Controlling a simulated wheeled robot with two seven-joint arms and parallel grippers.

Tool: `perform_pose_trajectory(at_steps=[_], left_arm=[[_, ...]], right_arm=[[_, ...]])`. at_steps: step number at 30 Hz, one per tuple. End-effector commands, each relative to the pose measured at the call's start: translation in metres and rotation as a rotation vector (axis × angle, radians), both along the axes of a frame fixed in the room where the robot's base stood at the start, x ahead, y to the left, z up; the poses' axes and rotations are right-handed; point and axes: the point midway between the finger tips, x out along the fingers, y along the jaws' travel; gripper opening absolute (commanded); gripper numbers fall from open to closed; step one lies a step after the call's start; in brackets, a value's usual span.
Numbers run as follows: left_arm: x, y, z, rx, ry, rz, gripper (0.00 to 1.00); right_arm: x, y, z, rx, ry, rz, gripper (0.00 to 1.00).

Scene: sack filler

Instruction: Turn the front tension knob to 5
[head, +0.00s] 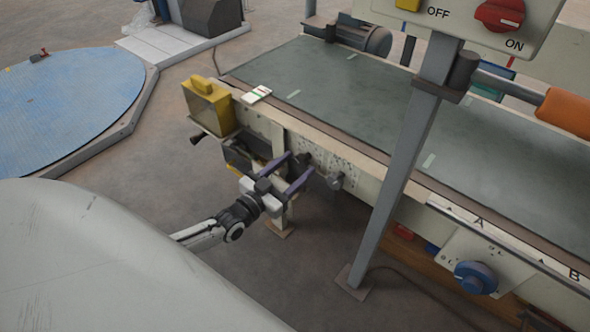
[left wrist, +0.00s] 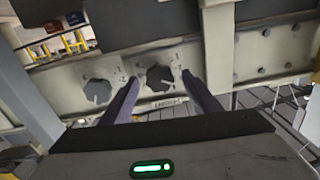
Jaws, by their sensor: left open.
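My left gripper (head: 300,163) is open and empty, held at the side of the conveyor frame with its fingers toward the side plate. In the left wrist view, a dark many-sided knob (left wrist: 160,78) shows between my two fingertips, with faint dial marks around it. I cannot tell whether the fingers touch it. A second, similar knob (left wrist: 98,92) sits to its left on the same plate. In the head view, a dark knob (head: 335,181) shows just right of my fingers. The labels are too small to read, so I cannot tell which knob is named front. My right gripper is out of view.
The conveyor belt (head: 330,85) lies above the plate. A yellow box (head: 208,106) is fixed at its left end. A grey post (head: 405,165) stands to the right, under a red OFF/ON switch (head: 499,14). A blue dial knob (head: 475,277) is at lower right.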

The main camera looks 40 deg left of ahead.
Motion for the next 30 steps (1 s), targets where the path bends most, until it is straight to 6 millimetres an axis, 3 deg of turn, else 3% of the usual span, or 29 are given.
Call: perform_pose_trajectory(at_steps=[8,16,30], left_arm=[[0.0019,-0.0006,0.0003,0.000,0.000,0.000,0.55],[0.0017,-0.0005,0.0002,0.000,0.000,-0.001,0.14],[0.0013,-0.0010,0.0011,0.125,-0.009,0.000,0.14]], right_arm=[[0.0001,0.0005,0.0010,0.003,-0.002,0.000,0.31],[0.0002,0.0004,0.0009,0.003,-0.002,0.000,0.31],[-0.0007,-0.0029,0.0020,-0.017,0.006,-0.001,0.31]])
